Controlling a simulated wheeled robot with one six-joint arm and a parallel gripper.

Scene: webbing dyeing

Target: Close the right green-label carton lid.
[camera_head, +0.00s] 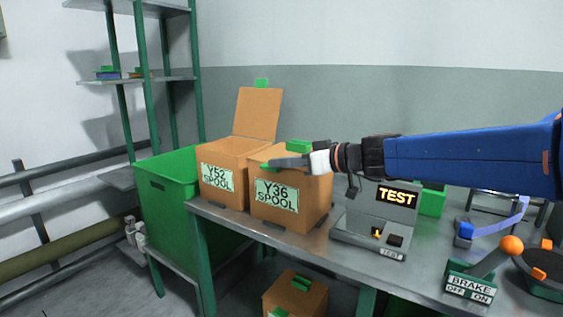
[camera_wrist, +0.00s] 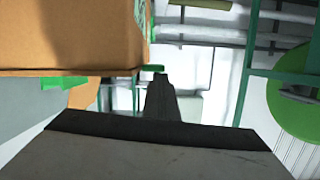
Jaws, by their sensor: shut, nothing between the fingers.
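The right carton (camera_head: 318,205) is orange-brown with a pale green label (camera_head: 276,195) reading "Y36 SPOOL". It stands on the bench. Its lid looks down, lying over the top, with a green block (camera_head: 299,146) on it; whether it is fully seated cannot be told. A green tab (camera_head: 265,167) shows at its front edge. My gripper (camera_head: 272,163) is shut and empty, at the carton's top front edge beside the tab, and hides part of the lid. In the wrist view, the shut fingers (camera_wrist: 160,98) appear beside a brown carton surface (camera_wrist: 70,35); contact cannot be told.
The left carton (camera_head: 240,190), labelled "Y52 SPOOL", stands beside it with its lid (camera_head: 258,112) raised. A green bin (camera_head: 165,192) is at the left. A "TEST" device (camera_head: 368,238) and a brake lever box (camera_head: 470,283) stand to the right. Another carton (camera_head: 283,297) is below the bench.

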